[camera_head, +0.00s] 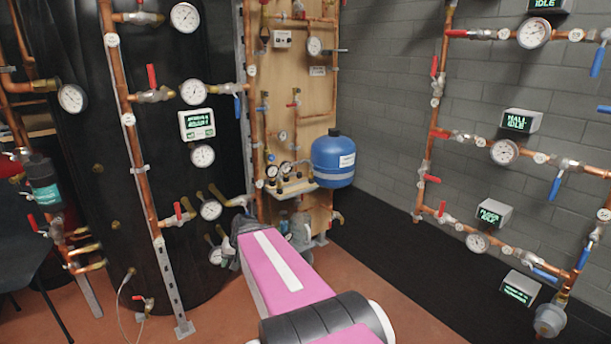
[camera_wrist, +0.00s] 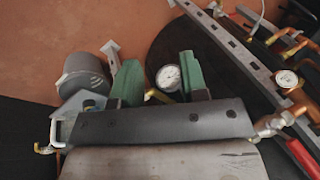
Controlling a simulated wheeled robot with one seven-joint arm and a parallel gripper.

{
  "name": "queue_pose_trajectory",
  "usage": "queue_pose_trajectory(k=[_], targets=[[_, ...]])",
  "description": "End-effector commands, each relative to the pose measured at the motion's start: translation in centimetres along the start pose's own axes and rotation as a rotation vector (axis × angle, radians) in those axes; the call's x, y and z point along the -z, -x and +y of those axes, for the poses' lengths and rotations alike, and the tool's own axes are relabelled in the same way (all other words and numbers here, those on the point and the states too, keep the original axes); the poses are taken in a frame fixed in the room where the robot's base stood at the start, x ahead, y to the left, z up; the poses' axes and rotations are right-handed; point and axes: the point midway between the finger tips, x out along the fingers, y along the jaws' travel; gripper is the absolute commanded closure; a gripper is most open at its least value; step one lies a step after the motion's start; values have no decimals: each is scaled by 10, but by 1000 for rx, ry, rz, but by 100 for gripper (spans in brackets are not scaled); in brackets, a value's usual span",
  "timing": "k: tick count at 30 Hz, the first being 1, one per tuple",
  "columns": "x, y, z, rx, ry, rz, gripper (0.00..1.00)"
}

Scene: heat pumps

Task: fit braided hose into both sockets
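My gripper (camera_wrist: 158,62) shows in the wrist view as two green fingers spread apart, with nothing held between them. In the head view my pink arm hides most of it. A thin pale hose-like line (camera_head: 119,298) hangs near the floor at lower left; I cannot tell whether it is the braided hose. It may be the pale line at the top of the wrist view (camera_wrist: 261,16). Brass pipe ends (camera_head: 84,250) stick out at the left. Other brass stubs (camera_wrist: 156,95) show beyond the fingers. I cannot tell which are the sockets.
A gauge (camera_wrist: 168,77) shows between the fingers, and a grey cylindrical unit (camera_wrist: 85,72) lies left of them. A black tank (camera_head: 90,190), copper pipes with valves, and a blue vessel (camera_head: 333,158) surround the arm. Dark floor matting (camera_head: 400,270) at right looks clear.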

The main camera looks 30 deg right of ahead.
Motion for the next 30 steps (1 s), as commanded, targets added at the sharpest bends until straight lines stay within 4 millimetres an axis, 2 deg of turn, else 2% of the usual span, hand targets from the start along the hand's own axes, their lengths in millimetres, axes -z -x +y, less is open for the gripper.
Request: queue_pose_trajectory(k=[8, 11, 14, 20, 24, 30], targets=[[53, 24, 18, 168, -132, 123, 60], [82, 41, 31, 256, -204, 196, 60], [118, 67, 53, 362, -294, 295, 60], [185, 136, 113, 577, -479, 517, 60], [222, 194, 168, 716, -607, 683, 60], [251, 268, 241, 876, -751, 881, 60]])
